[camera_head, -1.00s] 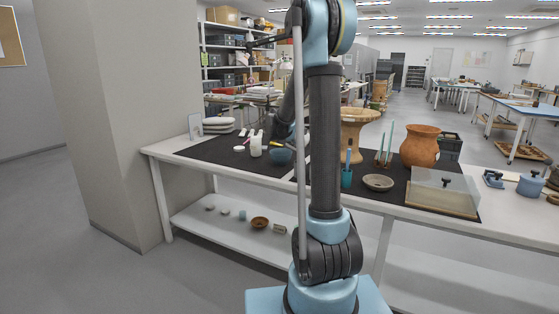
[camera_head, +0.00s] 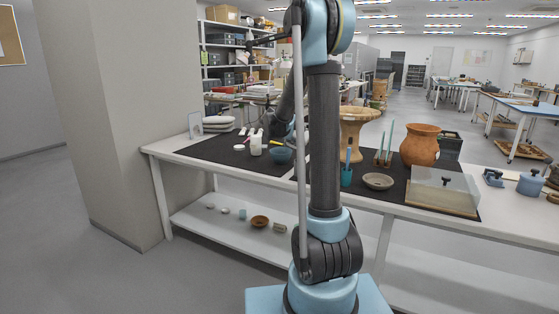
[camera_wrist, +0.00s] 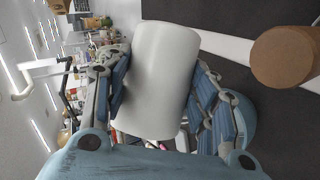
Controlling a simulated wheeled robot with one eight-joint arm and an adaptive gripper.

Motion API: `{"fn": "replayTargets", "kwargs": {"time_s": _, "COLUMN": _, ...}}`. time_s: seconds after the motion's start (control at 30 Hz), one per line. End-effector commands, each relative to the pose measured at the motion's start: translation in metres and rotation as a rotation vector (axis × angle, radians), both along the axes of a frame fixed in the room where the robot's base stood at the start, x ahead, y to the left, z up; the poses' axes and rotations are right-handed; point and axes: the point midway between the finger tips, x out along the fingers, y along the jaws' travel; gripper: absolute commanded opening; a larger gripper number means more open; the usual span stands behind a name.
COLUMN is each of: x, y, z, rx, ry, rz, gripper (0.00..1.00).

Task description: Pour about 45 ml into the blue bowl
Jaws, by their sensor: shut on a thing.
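My gripper (camera_wrist: 160,92) is shut on a smooth white cylindrical container (camera_wrist: 165,55), with its blue-padded fingers on two opposite sides. The container's mouth and contents do not show. The blue bowl (camera_head: 282,155) stands on the dark mat in the head view. It shows partly behind the right-hand finger in the wrist view (camera_wrist: 243,118). A white container (camera_head: 256,146) shows just left of the bowl in the head view; I cannot tell whether it is the held one. My gripper's fingers are not clear there. No stream of liquid is visible.
A brown round object (camera_wrist: 284,57) is near the dark mat in the wrist view. A small white dish (camera_head: 239,147) lies left of the bowl.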

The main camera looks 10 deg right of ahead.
Motion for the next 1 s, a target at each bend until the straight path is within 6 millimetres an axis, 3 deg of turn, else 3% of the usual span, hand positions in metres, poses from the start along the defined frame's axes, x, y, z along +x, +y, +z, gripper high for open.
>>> {"fn": "replayTargets", "kwargs": {"time_s": 0.5, "x": 0.002, "y": 0.003, "z": -0.001, "rx": -0.04, "ry": 0.018, "rz": 0.0, "gripper": 0.22}}
{"fn": "replayTargets", "kwargs": {"time_s": 0.8, "x": -0.003, "y": -0.005, "z": -0.008, "rx": 0.243, "ry": -0.109, "rz": -0.003, "gripper": 0.21}}
{"fn": "replayTargets", "kwargs": {"time_s": 1.0, "x": -0.002, "y": -0.004, "z": -0.006, "rx": 0.289, "ry": -0.13, "rz": -0.001, "gripper": 0.21}}
